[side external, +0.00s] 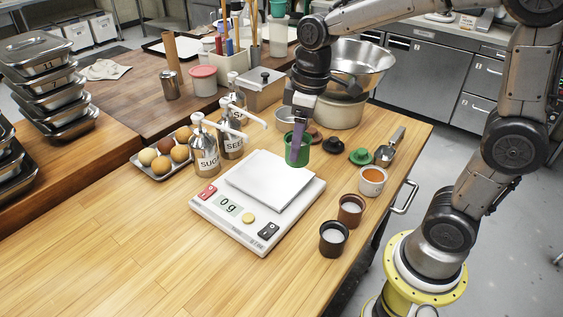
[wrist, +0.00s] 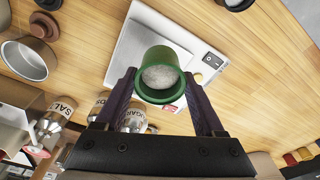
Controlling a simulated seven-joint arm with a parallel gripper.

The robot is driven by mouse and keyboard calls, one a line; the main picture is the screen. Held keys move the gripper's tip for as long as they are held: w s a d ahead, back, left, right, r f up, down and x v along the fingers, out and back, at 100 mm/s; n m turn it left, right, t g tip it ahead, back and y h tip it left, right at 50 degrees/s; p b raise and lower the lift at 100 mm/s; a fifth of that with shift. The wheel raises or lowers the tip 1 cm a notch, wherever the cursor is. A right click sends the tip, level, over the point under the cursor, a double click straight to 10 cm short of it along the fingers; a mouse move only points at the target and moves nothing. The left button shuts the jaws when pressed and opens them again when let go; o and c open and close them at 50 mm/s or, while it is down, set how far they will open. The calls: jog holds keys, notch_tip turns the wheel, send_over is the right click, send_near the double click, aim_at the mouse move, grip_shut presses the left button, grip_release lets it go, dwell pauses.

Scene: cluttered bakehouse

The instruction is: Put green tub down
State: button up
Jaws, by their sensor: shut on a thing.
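A green tub (side external: 297,154) with white contents is held upright in my gripper (side external: 299,137). In the wrist view the tub (wrist: 158,78) sits between the two fingers of my gripper (wrist: 160,92), which are shut on it. The white kitchen scale (side external: 257,203) is below and to the left of the tub in the side view, and its display reads 0 g. The scale (wrist: 130,50) also shows behind the tub in the wrist view. I cannot tell exactly how high the tub is above the table or scale.
A black lid (side external: 334,145), a green lid (side external: 361,156), a scoop (side external: 388,149) and several small cups (side external: 351,209) are to the right. The table's front left is clear.

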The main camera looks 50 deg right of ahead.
jog(key=w+f, duration=0.1)
jog(key=f, duration=0.1)
jog(key=w+f, duration=0.2)
jog(key=shift+w+a+f, duration=0.1)
jog(key=shift+w+f, duration=0.15)
jog(key=shift+w, duration=0.05)
jog(key=shift+w+f, duration=0.2)
jog(key=shift+f, duration=1.55)
jog(key=shift+f, duration=0.1)
jog(key=o, duration=1.4)
jog(key=shift+c, duration=0.2)
